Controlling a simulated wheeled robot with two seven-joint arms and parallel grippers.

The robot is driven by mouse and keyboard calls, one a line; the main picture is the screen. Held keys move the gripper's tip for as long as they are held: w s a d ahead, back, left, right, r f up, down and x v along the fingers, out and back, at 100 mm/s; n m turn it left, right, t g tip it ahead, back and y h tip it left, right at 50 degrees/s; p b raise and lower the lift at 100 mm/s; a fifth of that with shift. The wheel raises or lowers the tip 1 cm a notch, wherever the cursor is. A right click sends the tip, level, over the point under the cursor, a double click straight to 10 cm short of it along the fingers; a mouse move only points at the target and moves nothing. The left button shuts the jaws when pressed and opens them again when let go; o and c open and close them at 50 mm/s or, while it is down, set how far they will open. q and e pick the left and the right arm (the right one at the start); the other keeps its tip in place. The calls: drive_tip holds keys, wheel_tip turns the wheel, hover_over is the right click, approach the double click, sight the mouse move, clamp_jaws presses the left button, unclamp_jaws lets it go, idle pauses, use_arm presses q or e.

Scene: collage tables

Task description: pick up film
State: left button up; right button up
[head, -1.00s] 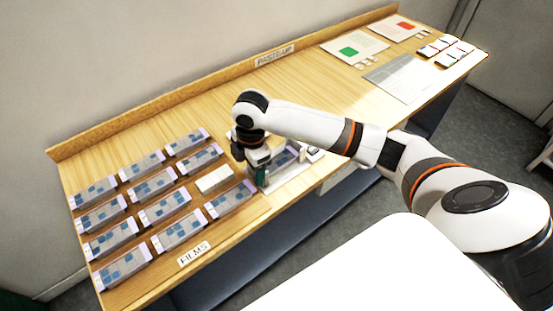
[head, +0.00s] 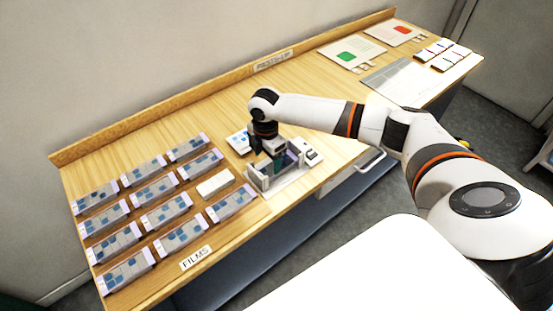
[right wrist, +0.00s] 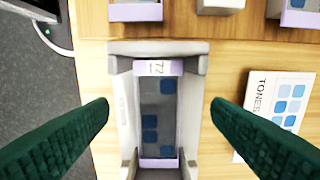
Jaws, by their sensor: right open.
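A film (right wrist: 160,108), a grey strip with blue squares and a lilac label end, lies in a pale grey open-ended holder (right wrist: 197,65) in the right wrist view. Its label is too small to read surely. My right gripper (right wrist: 160,103) is open, with its green fingers on either side of the holder and film, apart from them. In the head view my right gripper (head: 276,158) is over the holder (head: 257,182), hiding part of it. Several more films (head: 180,235) lie in rows on the left of the table. My left gripper is not in view.
A "TONES" card (right wrist: 283,105) lies beside the holder. A white block (head: 214,183) sits among the films, with a FILMS sign (head: 196,257) at the front edge. A raised ledge (head: 130,124) runs along the back. Sheets with green (head: 345,52) and red patches lie farther right.

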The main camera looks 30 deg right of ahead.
sight(269, 170)
drive_tip(key=shift+s+d+f, duration=0.1)
drive_tip(key=shift+d+f, duration=0.1)
drive_tip(key=shift+f, duration=1.7)
drive_tip(key=c, duration=1)
